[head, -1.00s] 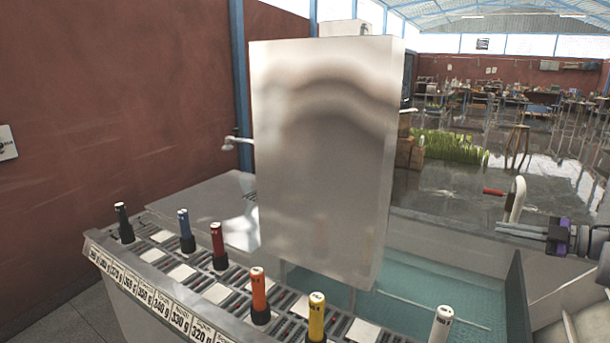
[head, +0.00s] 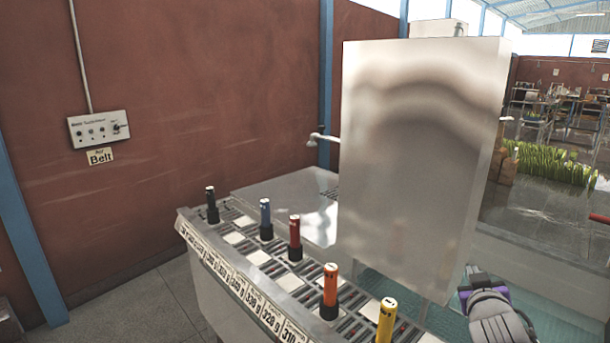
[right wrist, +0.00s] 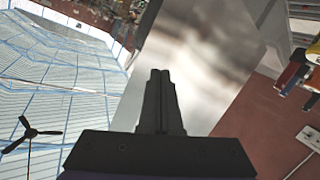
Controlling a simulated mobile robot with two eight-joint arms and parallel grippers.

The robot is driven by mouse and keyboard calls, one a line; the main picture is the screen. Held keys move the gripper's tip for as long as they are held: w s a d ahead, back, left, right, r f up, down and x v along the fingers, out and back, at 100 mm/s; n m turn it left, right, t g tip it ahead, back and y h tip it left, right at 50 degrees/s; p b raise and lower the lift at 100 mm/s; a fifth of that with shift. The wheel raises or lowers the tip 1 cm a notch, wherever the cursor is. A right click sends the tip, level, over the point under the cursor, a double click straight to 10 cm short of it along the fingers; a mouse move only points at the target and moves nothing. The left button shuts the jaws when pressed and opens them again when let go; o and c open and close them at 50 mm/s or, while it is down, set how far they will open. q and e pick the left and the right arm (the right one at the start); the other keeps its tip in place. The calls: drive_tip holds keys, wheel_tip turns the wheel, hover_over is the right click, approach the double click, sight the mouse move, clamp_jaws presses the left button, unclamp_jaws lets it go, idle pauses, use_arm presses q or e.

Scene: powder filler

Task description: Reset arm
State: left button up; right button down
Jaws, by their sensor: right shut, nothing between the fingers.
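My right gripper (head: 472,272) shows at the lower right of the head view, beside the lower right edge of the tall metal box (head: 415,170) of the powder filler. In the right wrist view its two dark fingers (right wrist: 160,78) are together and hold nothing. The box's smooth metal face (right wrist: 205,50) fills the middle of that view behind the fingers. I cannot tell whether the gripper touches the box. My left gripper is not in view.
A sloped panel with weight labels carries black (head: 212,205), blue (head: 265,218), red (head: 295,238), orange (head: 329,290) and yellow (head: 386,322) handles. A switch box (head: 98,129) labelled Belt hangs on the red wall. A tap (head: 322,138) sits left of the metal box.

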drive_tip(key=s+a+f+g+y, duration=0.1)
drive_tip(key=s+a+f+g, duration=0.1)
drive_tip(key=s+a+f, duration=0.2)
drive_tip(key=s+a+f+g+y, duration=0.1)
drive_tip(key=s+a+f, duration=0.4)
drive_tip(key=f, duration=0.2)
drive_tip(key=s+a+f+g+y, duration=0.2)
drive_tip(key=s+a+f, duration=0.3)
drive_tip(key=f, duration=0.1)
drive_tip(key=shift+s+a+f+g, duration=0.2)
drive_tip(key=shift+a+f+g, duration=0.05)
drive_tip(key=shift+f+g, duration=0.1)
drive_tip(key=s+a+f+g+y, duration=0.2)
drive_tip(key=s+a+f+g, duration=0.1)
drive_tip(key=s+a+f, duration=0.4)
drive_tip(key=shift+s+f+n+y, duration=0.3)
drive_tip(key=shift+s+f+n, duration=0.15)
drive_tip(key=shift+s, duration=0.8)
drive_tip(key=shift+w+a, duration=0.1)
